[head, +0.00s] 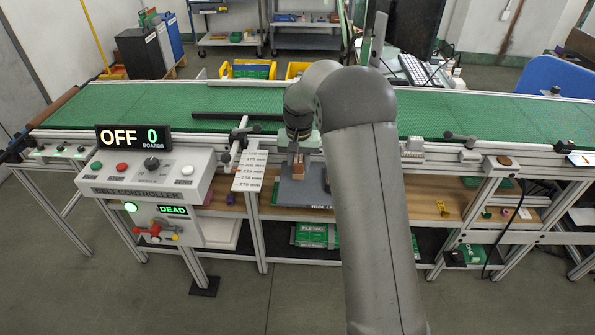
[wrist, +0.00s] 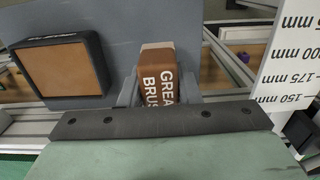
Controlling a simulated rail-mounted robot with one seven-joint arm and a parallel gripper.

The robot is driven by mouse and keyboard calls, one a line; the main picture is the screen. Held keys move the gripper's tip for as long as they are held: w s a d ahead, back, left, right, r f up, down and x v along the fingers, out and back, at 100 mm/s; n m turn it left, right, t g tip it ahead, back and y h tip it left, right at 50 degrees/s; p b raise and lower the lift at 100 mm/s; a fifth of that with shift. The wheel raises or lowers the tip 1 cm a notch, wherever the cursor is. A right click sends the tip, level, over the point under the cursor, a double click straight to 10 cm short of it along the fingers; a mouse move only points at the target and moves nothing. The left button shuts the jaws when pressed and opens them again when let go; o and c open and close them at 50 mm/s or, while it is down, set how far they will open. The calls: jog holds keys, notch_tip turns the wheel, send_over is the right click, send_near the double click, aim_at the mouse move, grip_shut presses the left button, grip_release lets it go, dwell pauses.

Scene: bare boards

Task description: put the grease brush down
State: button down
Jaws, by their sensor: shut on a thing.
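The grease brush (wrist: 158,78) is a brown block with white lettering and a paler end, seen in the wrist view. My gripper (wrist: 159,92) is shut on it, with a grey finger on each side. In the head view the brush (head: 298,169) shows small and brown below my wrist, over the grey tool board (head: 291,195) at the conveyor's front edge. The tool board (wrist: 215,45) fills much of the wrist view behind the brush. I cannot tell whether the brush touches it. My arm hides the board's right part.
A dark block with a tan face (wrist: 63,68) is on the tool board left of the brush. A white millimetre scale (head: 248,171) stands close by on the left. The belt controller (head: 152,180) is further left. The green belt (head: 450,112) behind is mostly clear.

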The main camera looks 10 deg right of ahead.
aim_at(297, 172)
jog(key=shift+w+a+f, duration=0.1)
jog(key=shift+f, duration=0.8)
jog(key=shift+w+a+f, duration=0.1)
jog(key=shift+f, duration=0.75)
